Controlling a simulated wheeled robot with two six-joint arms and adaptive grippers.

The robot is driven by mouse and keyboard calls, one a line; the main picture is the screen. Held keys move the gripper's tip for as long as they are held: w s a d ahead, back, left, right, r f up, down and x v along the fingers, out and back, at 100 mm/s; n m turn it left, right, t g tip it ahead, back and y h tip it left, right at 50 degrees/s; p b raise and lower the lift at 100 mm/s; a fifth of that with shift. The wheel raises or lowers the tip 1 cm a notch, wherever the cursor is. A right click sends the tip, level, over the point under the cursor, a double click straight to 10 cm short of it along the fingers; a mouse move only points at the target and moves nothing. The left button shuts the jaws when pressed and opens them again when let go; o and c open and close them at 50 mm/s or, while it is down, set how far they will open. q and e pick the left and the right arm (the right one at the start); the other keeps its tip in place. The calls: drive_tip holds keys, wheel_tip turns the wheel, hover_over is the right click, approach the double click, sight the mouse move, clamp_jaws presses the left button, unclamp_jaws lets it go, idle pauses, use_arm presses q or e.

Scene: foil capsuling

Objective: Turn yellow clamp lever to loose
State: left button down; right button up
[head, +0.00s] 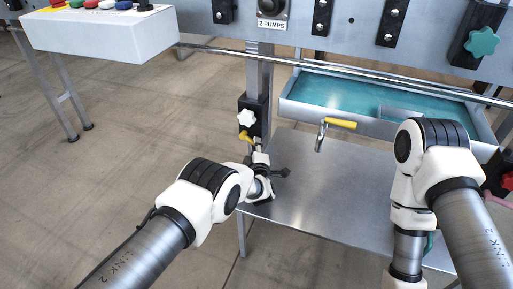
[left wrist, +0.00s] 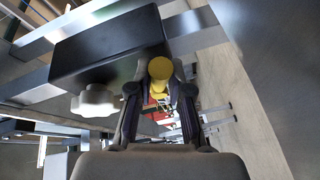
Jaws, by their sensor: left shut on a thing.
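The yellow clamp lever (head: 245,136) sits on a black clamp block (head: 252,113) on the grey upright post, below a white star knob (head: 246,117). My left gripper (head: 256,148) is at the lever, just below the block. In the left wrist view the lever's rounded yellow end (left wrist: 160,70) lies between the two fingers of my left gripper (left wrist: 160,95), which is shut on it. The black block (left wrist: 105,45) and the white knob (left wrist: 96,100) are to the left there. The rest of the lever is hidden by the fingers. My right gripper is out of view.
A drain tap with a yellow handle (head: 340,123) hangs from the teal-lined tray (head: 290,102), right of the post. A bare metal shelf (head: 320,195) lies below. A white control box (head: 100,38) juts out at upper left. Open floor lies left of the post.

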use_arm(q)
drive_tip(key=shift+a+f+m, duration=0.1)
drive_tip(key=shift+f+m, duration=0.3)
drive_tip(key=shift+f, duration=0.1)
drive_tip(key=shift+r+t, duration=0.15)
drive_tip(key=shift+t, duration=0.15)
drive_tip(key=shift+r, duration=0.1)
drive_tip(key=c, duration=1.1)
unclamp_jaws()
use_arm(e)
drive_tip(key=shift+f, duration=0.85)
